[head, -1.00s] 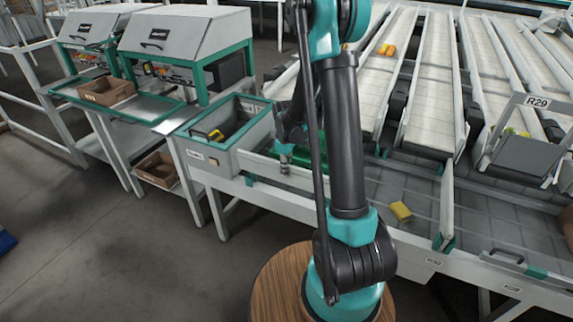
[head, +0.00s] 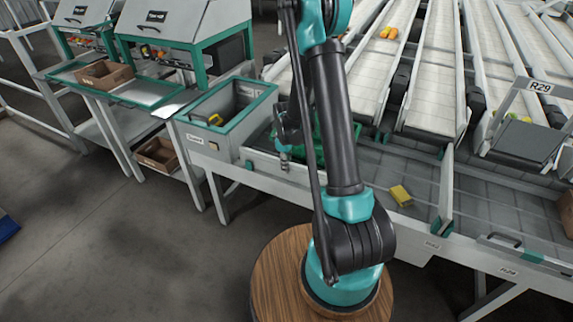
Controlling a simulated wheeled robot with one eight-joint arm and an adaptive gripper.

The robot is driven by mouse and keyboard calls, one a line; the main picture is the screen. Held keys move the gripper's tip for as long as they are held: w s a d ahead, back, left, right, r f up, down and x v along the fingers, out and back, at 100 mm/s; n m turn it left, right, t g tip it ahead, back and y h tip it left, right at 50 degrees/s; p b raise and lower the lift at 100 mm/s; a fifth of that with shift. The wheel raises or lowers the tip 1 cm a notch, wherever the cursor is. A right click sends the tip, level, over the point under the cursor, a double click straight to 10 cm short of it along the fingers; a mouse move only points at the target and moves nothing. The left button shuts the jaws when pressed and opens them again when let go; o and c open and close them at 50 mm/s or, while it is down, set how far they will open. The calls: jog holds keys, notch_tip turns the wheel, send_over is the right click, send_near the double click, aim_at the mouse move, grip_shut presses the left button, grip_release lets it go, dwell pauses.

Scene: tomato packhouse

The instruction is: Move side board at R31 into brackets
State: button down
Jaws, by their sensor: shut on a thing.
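My gripper (head: 284,160) is pointed down at the front edge of the conveyor bench, left of my arm. It is shut on the top edge of a long pale grey side board (head: 262,163). The board stands on edge along the front of the bench, before a green crate (head: 318,153). No R31 label is readable.
A grey bin (head: 197,140) with teal rim stands left of the board. A yellow block (head: 401,195) lies on the grey bench right of my arm. A divider (head: 446,190) and a board with a black handle (head: 506,240) are farther right.

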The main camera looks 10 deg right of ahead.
jog(key=shift+f, duration=0.35)
dwell(0.7)
jog(key=c, duration=1.4)
grip_release()
jog(key=c, duration=0.3)
jog(key=shift+c, duration=0.2)
jog(key=shift+r, duration=4)
jog(key=shift+s+r, duration=0.1)
jog(key=s+d+r+m+t, duration=0.1)
jog(key=s+r+m, duration=0.1)
jog(key=s, duration=0.5)
jog(key=s+d+r+m+t, duration=0.1)
jog(key=s+r+m+t, duration=0.1)
jog(key=s+m, duration=0.3)
jog(key=s+d+r+m+t, duration=0.1)
jog(key=s+d+r+m, duration=0.1)
jog(key=s, duration=0.7)
notch_tip(320, 180, up, 2)
jog(key=shift+s+m, duration=0.4)
jog(key=shift+m, duration=0.5)
